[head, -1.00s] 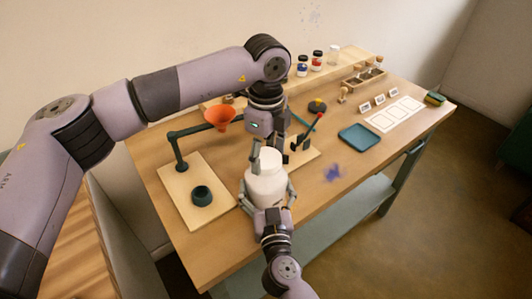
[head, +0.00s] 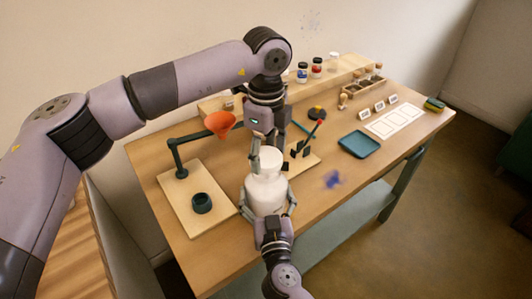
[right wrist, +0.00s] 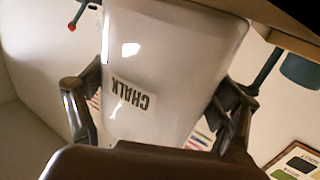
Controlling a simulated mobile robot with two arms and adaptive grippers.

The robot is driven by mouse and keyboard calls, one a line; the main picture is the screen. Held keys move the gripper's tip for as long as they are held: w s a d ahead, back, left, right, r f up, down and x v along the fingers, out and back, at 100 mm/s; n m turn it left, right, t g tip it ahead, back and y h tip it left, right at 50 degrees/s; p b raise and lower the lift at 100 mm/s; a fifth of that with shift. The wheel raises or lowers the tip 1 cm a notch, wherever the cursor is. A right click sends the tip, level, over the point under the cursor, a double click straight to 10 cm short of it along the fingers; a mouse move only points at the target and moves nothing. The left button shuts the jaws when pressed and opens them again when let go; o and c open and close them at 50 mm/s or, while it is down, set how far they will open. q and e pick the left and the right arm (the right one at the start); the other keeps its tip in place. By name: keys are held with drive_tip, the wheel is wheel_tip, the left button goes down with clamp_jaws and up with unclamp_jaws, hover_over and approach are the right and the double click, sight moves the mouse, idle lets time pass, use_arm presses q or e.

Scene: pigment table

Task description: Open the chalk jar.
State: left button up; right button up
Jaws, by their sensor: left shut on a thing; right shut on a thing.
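The chalk jar (head: 266,194) is a white jar standing upright near the front edge of the table. Its label reads CHALK, upside down, in the right wrist view (right wrist: 132,95). My right gripper (head: 268,208) is shut around the jar's body, a finger on each side; the fingers also show in the right wrist view. My left gripper (head: 269,160) points down from above and is shut on the white lid (head: 266,157) at the jar's top. Its far finger is partly hidden, and I cannot see any gap between lid and jar.
A blue tray (head: 359,145) and a white card (head: 394,122) lie to the right. A purple stain (head: 333,180) marks the table. Small jars stand at the back.

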sight(266, 157)
use_arm(q)
wheel_tip(266, 157, up, 4)
drive_tip(key=shift+f, duration=0.25)
use_arm(e)
drive_tip(key=o, duration=2.3)
drive_tip(key=shift+c, duration=0.2)
